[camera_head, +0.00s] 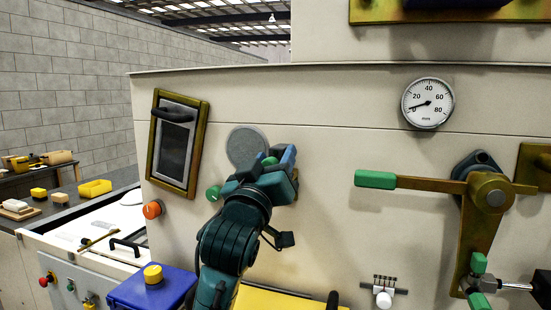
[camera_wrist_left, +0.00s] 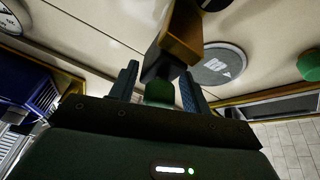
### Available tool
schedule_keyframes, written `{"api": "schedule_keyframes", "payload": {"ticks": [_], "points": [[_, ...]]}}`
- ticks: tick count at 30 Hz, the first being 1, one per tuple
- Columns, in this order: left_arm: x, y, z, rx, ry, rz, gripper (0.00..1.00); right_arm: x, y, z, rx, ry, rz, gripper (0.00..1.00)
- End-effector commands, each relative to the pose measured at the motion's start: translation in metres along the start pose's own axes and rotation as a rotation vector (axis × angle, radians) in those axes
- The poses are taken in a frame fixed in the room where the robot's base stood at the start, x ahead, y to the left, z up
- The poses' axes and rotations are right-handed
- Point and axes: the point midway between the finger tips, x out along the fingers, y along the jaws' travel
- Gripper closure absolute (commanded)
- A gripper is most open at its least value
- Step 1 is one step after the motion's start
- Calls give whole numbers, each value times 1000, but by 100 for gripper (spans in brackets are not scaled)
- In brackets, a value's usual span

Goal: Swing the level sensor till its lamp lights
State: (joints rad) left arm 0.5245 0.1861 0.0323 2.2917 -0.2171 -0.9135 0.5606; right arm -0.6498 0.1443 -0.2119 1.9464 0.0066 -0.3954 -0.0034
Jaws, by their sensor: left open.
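My left gripper (camera_head: 282,165) is at the pale machine wall, in front of a grey disc (camera_head: 246,146). In the left wrist view its two fingers (camera_wrist_left: 160,88) are open, one on each side of a green grip (camera_wrist_left: 159,93). The grip joins a dark neck and a brass-coloured block (camera_wrist_left: 181,32), which may be the level sensor. A gap shows beside the grip, and I cannot tell whether either finger touches it. The disc also shows in the left wrist view (camera_wrist_left: 222,66), with a pale mark. I cannot make out a lit lamp. My right gripper is out of view.
A green knob (camera_head: 213,193) and an orange knob (camera_head: 153,209) stick out left of my gripper. A framed window (camera_head: 175,145) is above them. A long green-handled lever (camera_head: 425,182) and a gauge (camera_head: 428,103) are on the right. A blue box (camera_head: 150,290) stands below left.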

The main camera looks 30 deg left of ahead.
Motion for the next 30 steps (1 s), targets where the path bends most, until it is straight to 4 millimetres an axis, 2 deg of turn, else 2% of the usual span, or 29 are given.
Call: {"api": "schedule_keyframes", "payload": {"ticks": [5, 17, 30], "points": [[0, 0, 0, 0, 0, 0, 54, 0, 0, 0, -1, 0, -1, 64], [0, -1, 0, 0, -1, -3, 86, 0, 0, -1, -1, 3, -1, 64], [0, 0, 2, 24, 19, -67, 86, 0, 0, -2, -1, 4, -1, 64]]}}
